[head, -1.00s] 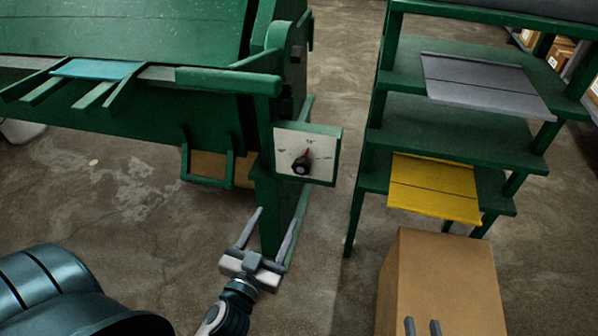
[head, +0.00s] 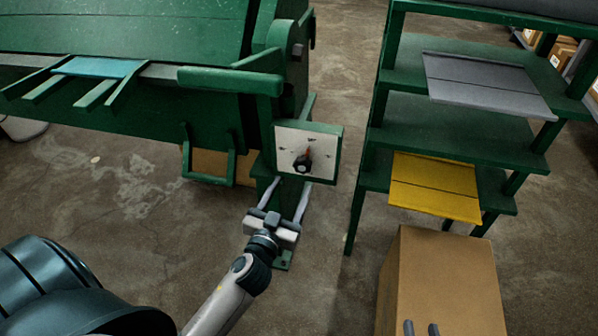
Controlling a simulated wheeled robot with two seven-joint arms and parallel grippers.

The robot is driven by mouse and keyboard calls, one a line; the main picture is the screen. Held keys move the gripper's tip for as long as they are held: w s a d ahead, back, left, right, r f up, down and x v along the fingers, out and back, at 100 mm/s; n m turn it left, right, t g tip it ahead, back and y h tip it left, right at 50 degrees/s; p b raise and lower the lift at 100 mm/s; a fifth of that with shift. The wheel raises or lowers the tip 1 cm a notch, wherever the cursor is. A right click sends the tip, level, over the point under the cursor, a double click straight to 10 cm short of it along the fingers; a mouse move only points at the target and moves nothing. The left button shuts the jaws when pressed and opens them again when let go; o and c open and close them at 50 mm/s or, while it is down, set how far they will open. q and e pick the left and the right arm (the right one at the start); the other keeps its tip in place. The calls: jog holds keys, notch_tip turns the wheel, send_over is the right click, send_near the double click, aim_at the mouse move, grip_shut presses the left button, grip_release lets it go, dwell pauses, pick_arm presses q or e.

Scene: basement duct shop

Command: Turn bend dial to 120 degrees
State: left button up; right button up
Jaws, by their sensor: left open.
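The bend dial is a dark round knob (head: 302,164) with a small orange-red pointer, on a white dial plate (head: 287,140) framed in green on the side of the green machine. The pointer aims up and slightly right; the plate's markings are too small to read. My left gripper (head: 289,186) is open and empty, just below the knob, with its fingers pointing up toward the plate and apart from the knob. My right gripper (head: 420,328) shows only as two separated fingertips at the bottom edge, in front of the cardboard box, with nothing visible between them.
The green bending machine (head: 120,115) fills the upper left, with a green bar (head: 228,81) jutting out above the dial. At right stands a green shelf rack (head: 445,127) with grey and yellow sheets. A cardboard box (head: 440,275) stands below it. Open concrete floor lies between.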

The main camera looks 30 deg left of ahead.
aim_at(301, 168)
pick_arm(q)
jog(key=shift+w+a, duration=0.2)
jog(key=shift+w, duration=1)
jog(key=shift+w+a, duration=0.2)
jog(key=shift+w, duration=0.95)
jog(key=shift+w+a, duration=0.2)
jog(key=shift+w, duration=1)
jog(key=shift+c, duration=0.5)
jog(key=c, duration=1)
